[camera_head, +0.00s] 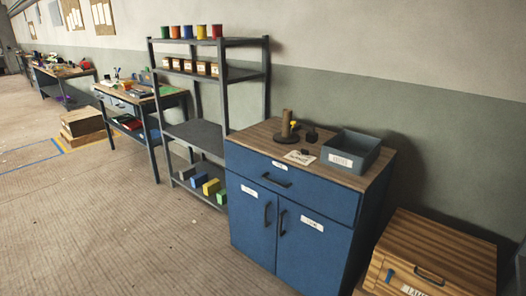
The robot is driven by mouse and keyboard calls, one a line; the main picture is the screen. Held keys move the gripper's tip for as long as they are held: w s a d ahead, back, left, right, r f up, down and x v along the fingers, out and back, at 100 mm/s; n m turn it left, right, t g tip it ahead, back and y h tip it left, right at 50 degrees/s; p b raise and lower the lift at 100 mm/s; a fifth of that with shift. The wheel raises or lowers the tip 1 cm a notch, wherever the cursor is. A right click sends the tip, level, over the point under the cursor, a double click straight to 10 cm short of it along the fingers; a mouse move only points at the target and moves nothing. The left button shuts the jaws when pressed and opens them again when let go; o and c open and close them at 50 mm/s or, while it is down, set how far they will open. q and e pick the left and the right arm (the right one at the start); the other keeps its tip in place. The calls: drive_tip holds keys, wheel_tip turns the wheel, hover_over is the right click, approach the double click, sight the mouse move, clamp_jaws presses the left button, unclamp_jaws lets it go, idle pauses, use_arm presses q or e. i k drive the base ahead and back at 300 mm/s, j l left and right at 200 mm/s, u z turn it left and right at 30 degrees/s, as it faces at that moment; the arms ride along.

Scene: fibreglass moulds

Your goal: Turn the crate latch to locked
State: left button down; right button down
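A wooden crate (440,250) stands on the floor at the lower right, partly cut off by the bottom edge. It has a dark handle (429,276) and a white label (413,291) that seems to begin with "LAT". A small blue piece (391,275) sits on its front, left of the handle, and looks like the latch. It looks roughly upright, but it is too small to tell whether it is locked. Neither of my grippers is in view.
A blue cabinet (290,212) stands left of the crate, with a grey bin (350,152) on top. A metal shelf rack (200,133) and workbenches (140,100) line the wall further left. Cardboard boxes (83,124) sit on the floor. The floor (110,220) at left is clear.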

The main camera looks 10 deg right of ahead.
sight(390, 272)
drive_tip(key=z, duration=1.55)
drive_tip(key=i+l+u, duration=0.5)
drive_tip(key=i, duration=0.2)
drive_tip(key=i+l+u, duration=0.5)
drive_tip(key=i+l, duration=0.1)
drive_tip(key=l, duration=0.1)
